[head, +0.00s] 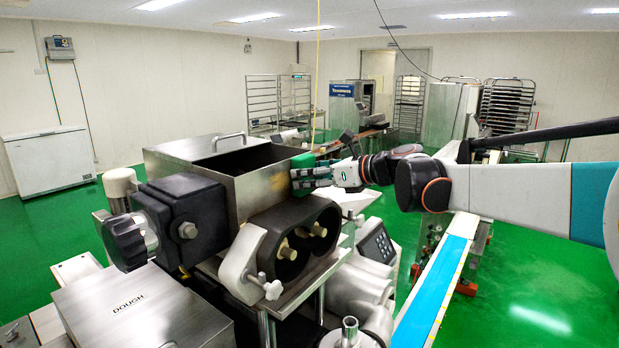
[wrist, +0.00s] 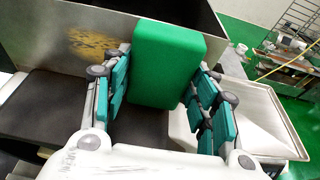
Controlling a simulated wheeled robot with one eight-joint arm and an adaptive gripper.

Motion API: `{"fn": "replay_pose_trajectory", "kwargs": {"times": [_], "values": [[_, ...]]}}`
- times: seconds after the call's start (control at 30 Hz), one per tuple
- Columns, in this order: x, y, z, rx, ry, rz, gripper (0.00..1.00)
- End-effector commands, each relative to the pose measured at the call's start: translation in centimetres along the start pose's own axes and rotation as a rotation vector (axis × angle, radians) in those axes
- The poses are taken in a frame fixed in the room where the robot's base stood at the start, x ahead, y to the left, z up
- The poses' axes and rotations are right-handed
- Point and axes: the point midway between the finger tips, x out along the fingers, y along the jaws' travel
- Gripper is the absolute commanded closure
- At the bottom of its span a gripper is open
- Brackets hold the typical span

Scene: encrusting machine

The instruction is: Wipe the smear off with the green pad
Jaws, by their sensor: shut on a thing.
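The green pad (wrist: 168,62) is a plain block held between the two fingers of my gripper (wrist: 162,68). In the head view the pad (head: 303,160) shows by the right end of the steel hopper, with my gripper (head: 312,177) around it. The smear (wrist: 92,45) is a patchy yellow-brown stain on the outer steel wall of the hopper (wrist: 38,48), left of the pad in the wrist view.
The hopper (head: 240,185) is open on top, with black roller housings (head: 300,240) below it. A blue conveyor belt (head: 440,280) runs along the right. Green floor (head: 540,270) is clear further right.

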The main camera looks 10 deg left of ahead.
Motion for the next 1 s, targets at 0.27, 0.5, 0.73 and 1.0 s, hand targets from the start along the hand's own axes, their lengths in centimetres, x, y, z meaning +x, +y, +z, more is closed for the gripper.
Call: {"fn": "replay_pose_trajectory", "kwargs": {"times": [0.27,0.5,0.73,1.0], "values": [[0.0,1.8,0.0,-0.001,0.000,0.004,0.66],[-0.1,3.5,-0.1,0.000,0.000,0.002,0.66],[-0.1,4.2,0.0,0.000,0.000,0.002,0.66],[-0.1,6.2,0.0,0.000,0.000,0.003,0.66]]}}
